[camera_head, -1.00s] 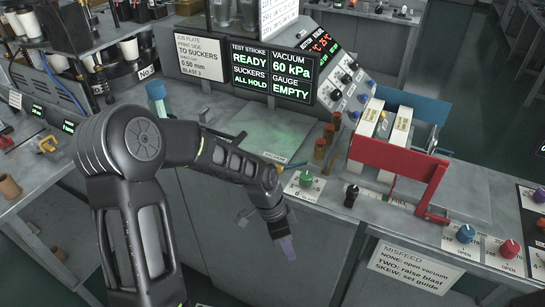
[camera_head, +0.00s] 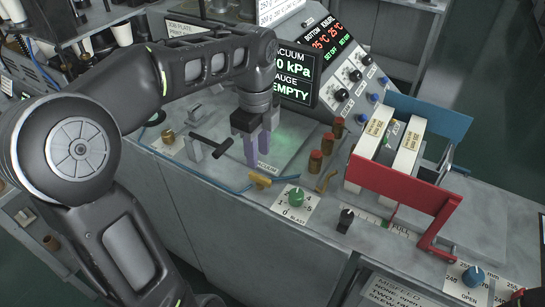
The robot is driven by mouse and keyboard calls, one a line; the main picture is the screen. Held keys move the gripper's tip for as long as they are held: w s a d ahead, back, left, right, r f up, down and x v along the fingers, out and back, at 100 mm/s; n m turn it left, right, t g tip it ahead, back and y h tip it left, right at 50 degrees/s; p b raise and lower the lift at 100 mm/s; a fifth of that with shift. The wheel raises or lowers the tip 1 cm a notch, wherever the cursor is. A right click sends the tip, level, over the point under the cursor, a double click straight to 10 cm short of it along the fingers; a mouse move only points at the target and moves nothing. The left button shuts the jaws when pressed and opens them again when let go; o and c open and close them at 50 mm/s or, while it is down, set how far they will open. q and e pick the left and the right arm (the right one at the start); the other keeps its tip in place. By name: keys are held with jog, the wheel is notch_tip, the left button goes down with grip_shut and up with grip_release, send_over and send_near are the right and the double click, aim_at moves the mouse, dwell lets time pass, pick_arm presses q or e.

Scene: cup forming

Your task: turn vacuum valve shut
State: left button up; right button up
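The vacuum valve has a small yellow handle (camera_head: 260,180) on a blue line along the front edge of the bench, beside a small label plate that seems to read VACUUM (camera_head: 267,168). I cannot tell from the handle whether it is open. My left gripper (camera_head: 262,152) points down just behind and above the yellow handle. Its two purple fingers are apart with nothing seen between them, and they appear clear of the handle. The display (camera_head: 296,75) is partly hidden by my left arm; EMPTY shows under GAUGE.
A black T-shaped lever (camera_head: 210,145) stands close left of my gripper. A green BLAST knob (camera_head: 296,195), brown red-topped posts (camera_head: 315,160) and a black knob (camera_head: 345,219) are to the right. A red frame (camera_head: 405,182) holds white card stacks (camera_head: 408,150).

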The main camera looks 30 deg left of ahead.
aim_at(260, 176)
pick_arm(q)
jog(key=shift+w, duration=0.3)
jog(key=shift+s+r, duration=0.1)
jog(key=shift+s, duration=0.15)
jog(key=shift+w+f, duration=0.1)
jog(key=shift+f, duration=0.2)
notch_tip(260, 176, down, 7)
jog(key=shift+f+p, duration=0.2)
jog(key=shift+p, duration=0.2)
jog(key=shift+c, duration=0.4)
grip_shut()
